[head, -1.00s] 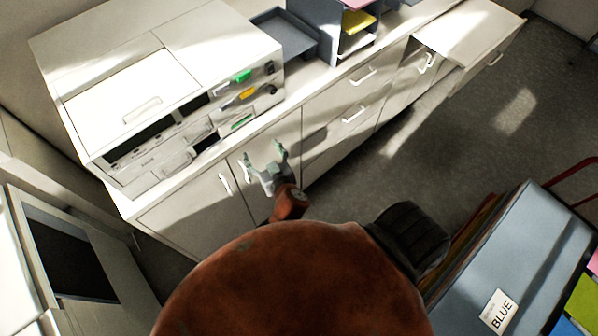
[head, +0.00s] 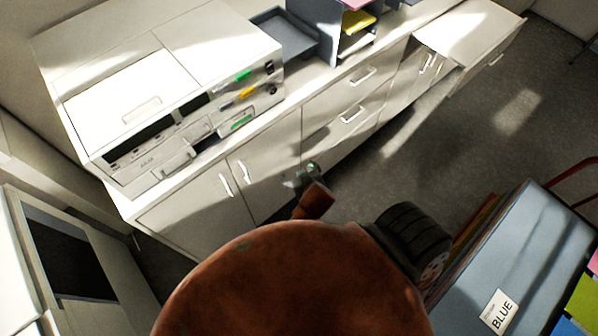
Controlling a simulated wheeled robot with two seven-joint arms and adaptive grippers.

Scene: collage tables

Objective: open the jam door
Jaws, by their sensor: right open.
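The white copier (head: 120,90) stands on the counter at upper left. A front panel with small lettering that looks like "JAM" (head: 146,163) is low on its front, with a handle (head: 178,162) to the right of the lettering. I cannot tell for sure whether this panel is fully shut. My right gripper (head: 308,172) is open and appears empty, in front of the cabinet fronts, well to the right of and lower than the panel. Its fingers are small and partly hidden by my own arm. My left gripper is out of view.
Cabinet doors (head: 205,210) with handles and drawers (head: 345,100) line the counter front. A blue-grey tray (head: 285,38) and a paper sorter (head: 350,35) stand right of the copier. A blue bin labelled "BLUE" (head: 520,250) is at lower right. The floor (head: 440,150) between is clear.

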